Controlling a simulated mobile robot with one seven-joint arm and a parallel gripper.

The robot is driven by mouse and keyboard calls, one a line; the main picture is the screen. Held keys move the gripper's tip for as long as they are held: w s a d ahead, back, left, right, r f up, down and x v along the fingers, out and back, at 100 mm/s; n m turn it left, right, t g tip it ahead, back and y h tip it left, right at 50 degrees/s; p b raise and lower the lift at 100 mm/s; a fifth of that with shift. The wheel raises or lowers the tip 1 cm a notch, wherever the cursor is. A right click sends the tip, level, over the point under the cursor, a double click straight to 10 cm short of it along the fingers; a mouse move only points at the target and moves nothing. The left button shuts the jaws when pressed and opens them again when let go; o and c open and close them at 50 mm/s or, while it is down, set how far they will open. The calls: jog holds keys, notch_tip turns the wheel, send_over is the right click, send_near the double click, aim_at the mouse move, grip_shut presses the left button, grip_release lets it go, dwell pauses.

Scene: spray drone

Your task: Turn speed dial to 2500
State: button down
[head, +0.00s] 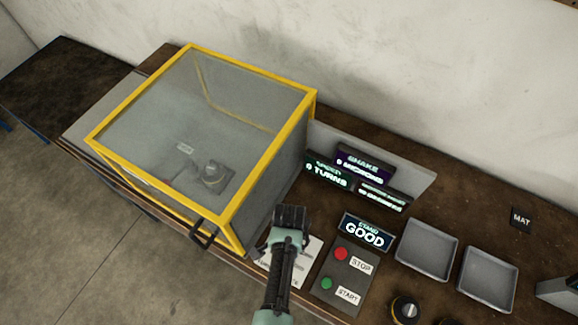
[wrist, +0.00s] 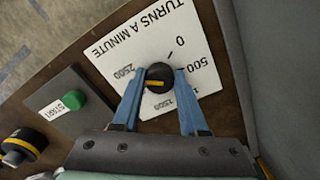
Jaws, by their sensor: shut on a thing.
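The speed dial (wrist: 159,72) is a round black knob with a yellow line. It stands on a white plate (wrist: 113,52) marked "TURNS A MINUTE", with 0, 500 and 2500 readable and another number partly covered by a finger. My gripper (wrist: 161,78) has its blue fingers closed on both sides of the knob. The yellow line lies roughly crosswise between the fingers; I cannot tell which number it points to. In the head view my gripper (head: 289,216) hides the dial. The speed display (head: 327,173) reads 0 turns.
A control box with red STOP (head: 341,254) and green START (head: 327,283) buttons stands right of the plate. A yellow-framed clear enclosure (head: 190,120) is close on the left. Grey trays (head: 427,249) and a black knob (head: 405,309) lie to the right. A sign reads "STAND GOOD" (head: 366,232).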

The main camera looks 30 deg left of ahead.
dwell(0.5)
jog(key=shift+c, duration=2.2)
grip_release()
jog(key=shift+r, duration=0.1)
notch_tip(320, 180, up, 13)
jog(key=shift+b, duration=0.35)
